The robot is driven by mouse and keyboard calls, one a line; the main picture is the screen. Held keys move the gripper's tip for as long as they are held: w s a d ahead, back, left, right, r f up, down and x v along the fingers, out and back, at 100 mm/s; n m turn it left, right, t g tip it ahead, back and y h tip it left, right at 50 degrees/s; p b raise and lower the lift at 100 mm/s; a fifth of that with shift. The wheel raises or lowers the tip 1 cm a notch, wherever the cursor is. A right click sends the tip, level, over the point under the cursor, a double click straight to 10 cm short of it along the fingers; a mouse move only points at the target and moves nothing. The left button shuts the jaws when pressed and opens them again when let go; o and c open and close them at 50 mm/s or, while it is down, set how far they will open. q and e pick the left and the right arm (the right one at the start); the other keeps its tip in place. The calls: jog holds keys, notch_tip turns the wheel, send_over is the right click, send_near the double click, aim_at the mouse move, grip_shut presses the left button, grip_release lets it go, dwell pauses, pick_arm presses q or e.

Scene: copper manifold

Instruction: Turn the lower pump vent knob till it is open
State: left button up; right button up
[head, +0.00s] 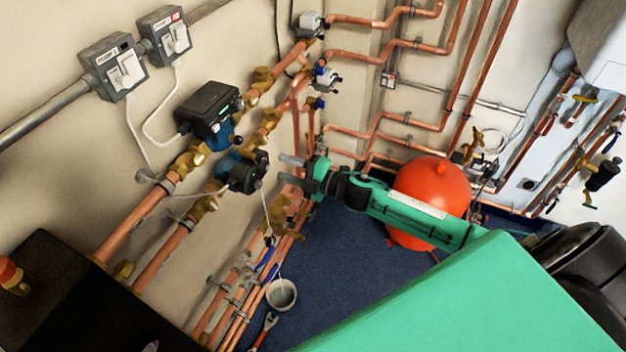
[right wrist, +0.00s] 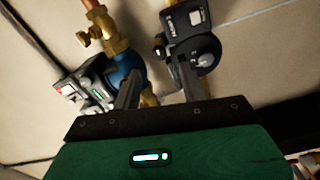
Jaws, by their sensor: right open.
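The lower pump (head: 246,172) has a dark front and brass fittings and sits on the lower of two slanting copper pipes on the left wall. In the right wrist view, a dark unit with a round grey knob-like disc (right wrist: 204,60) shows at upper right; I cannot tell for sure that this is the vent knob or how far it is turned. My right gripper (head: 286,168) is open and empty, right of the lower pump and apart from it in the picture, its fingers pointing left. In the right wrist view, its fingers (right wrist: 160,92) stand apart. My left gripper is not in view.
The upper pump (head: 208,110), with a black box, stands just above. Two grey switch boxes (head: 113,66) hang on the wall. A red tank (head: 425,195) lies behind my right arm. A small bucket (head: 281,294) stands below on the blue floor (head: 335,250).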

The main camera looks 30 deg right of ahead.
jog(key=b+v, duration=0.2)
jog(key=v, duration=0.6)
jog(key=shift+b, duration=0.35)
jog(key=shift+s+d, duration=0.1)
jog(key=shift+s, duration=0.05)
